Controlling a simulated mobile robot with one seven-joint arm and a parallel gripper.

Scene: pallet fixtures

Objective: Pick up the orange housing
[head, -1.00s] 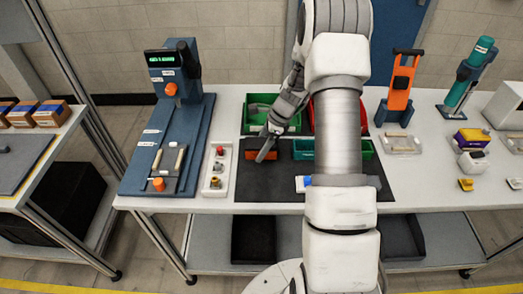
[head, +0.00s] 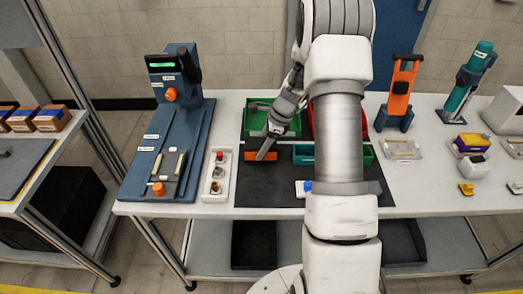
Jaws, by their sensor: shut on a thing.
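The orange housing (head: 255,156) is a small orange block near the back of the dark mat (head: 275,189). My gripper (head: 262,155) comes down from the upper right and is shut on the housing. The fingers cover part of it. Whether the housing touches the mat or is slightly above it, I cannot tell from this view.
A green bin (head: 256,119) and a red bin (head: 370,126) stand behind the mat. A white tray (head: 216,190) with small parts and a blue press fixture (head: 140,150) are to the left. The mat's front left is clear.

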